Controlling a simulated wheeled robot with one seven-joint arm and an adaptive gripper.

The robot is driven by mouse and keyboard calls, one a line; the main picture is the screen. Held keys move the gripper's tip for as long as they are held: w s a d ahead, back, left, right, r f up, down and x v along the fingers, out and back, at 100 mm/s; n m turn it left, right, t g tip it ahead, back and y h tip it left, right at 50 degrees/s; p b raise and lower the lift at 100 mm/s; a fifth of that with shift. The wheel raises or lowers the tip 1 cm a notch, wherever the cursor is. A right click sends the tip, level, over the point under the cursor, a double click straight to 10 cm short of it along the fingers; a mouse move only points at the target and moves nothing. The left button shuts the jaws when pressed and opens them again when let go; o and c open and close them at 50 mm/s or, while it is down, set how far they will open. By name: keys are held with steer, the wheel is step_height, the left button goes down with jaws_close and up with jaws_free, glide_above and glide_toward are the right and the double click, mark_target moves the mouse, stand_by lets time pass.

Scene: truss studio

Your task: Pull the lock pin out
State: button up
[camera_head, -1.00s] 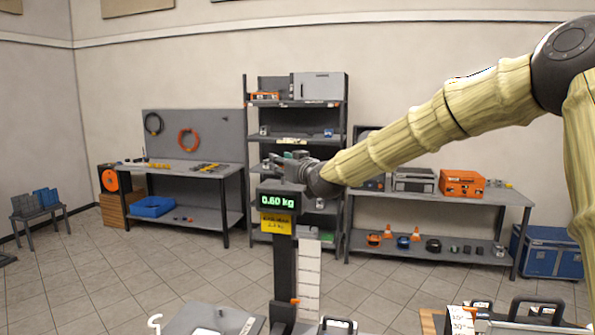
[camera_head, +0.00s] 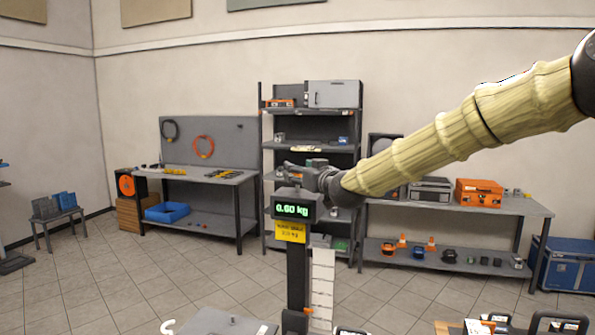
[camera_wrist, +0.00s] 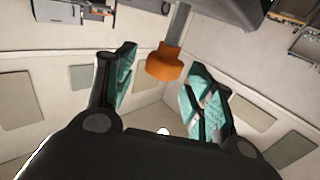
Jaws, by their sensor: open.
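An orange knob (camera_wrist: 165,64) on a grey rod (camera_wrist: 179,24) shows in the wrist view, probably the lock pin. It lies between the two teal-padded fingers of my gripper (camera_wrist: 161,62), with gaps seen on both sides. My gripper is open and does not hold it; the depth between them is hard to tell. The knob is not distinguishable there. A small orange part (camera_head: 307,311) is low on the post.
A shelf rack (camera_head: 310,125) stands behind the post. A workbench (camera_head: 215,178) is at the left, and a low bench with an orange case (camera_head: 479,193) is at the right. A grey flat surface (camera_head: 228,326) and black handles are at the bottom edge. Open floor lies between.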

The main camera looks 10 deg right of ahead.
steer(key=v, duration=1)
steer(key=shift+r, duration=0.1)
